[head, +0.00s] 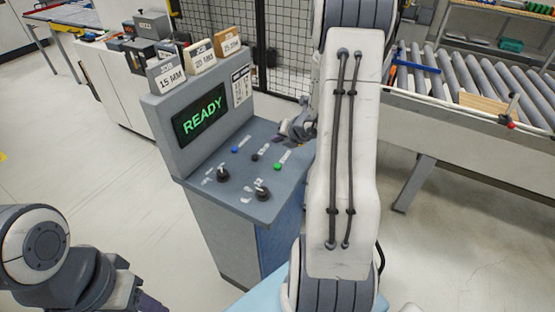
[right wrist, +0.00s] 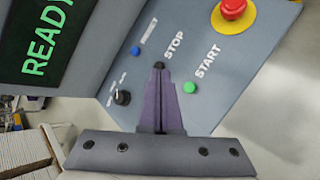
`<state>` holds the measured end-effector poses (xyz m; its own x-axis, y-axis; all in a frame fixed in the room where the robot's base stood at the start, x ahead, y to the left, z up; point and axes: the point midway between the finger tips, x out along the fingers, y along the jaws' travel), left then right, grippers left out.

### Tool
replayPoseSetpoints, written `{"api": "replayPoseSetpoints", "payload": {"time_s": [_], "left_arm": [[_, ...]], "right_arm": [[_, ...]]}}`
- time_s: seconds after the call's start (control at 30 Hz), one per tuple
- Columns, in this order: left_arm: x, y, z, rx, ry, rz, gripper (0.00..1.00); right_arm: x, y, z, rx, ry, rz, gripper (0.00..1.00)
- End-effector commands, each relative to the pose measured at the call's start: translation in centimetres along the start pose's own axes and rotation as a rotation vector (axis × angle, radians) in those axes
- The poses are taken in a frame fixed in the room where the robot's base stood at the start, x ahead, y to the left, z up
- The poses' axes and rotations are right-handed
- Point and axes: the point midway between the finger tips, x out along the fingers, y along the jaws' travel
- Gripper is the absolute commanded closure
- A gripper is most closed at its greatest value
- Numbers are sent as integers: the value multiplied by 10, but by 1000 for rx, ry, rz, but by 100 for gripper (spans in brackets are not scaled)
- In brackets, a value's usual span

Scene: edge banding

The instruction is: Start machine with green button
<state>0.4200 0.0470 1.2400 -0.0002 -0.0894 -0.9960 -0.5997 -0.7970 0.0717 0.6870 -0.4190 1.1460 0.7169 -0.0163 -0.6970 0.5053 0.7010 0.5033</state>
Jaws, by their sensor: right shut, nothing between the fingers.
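The control console (head: 240,205) stands in the middle of the head view, its screen (head: 201,115) reading READY. The green button (head: 278,167) is on the sloped panel; in the right wrist view the green button (right wrist: 190,87) sits beside the label START. My right gripper (head: 300,130) is over the far right part of the panel, partly hidden by my arm. In the right wrist view its shut, empty fingers (right wrist: 159,68) appear over the dark button by STOP, left of the green button; contact cannot be told. My left arm shows at the lower left; its gripper fingers cannot be made out.
A blue button (head: 235,150) and two black knobs (head: 222,174) share the panel. A red emergency button (right wrist: 233,8) on yellow shows in the right wrist view. Size blocks (head: 200,57) stand atop the console. A roller conveyor (head: 470,80) is at the right.

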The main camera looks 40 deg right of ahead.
Motion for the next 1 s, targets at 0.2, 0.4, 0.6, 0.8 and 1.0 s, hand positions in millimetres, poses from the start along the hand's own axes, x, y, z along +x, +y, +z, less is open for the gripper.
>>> {"api": "replayPoseSetpoints", "payload": {"time_s": [0.2,0.4,0.6,0.8,1.0], "left_arm": [[0,0,0,0,0,0,50],[1,0,0,0,0,0,50],[11,-1,1,-1,0,0,50],[31,-2,2,-4,0,0,50],[54,-4,3,-9,0,0,50]], "right_arm": [[0,-4,2,20,-6,-6,100],[1,-4,1,16,-5,-5,100],[9,-9,-5,15,-5,-4,100],[26,-21,-18,15,-4,-4,100],[47,-37,-34,15,-4,-5,100]]}}
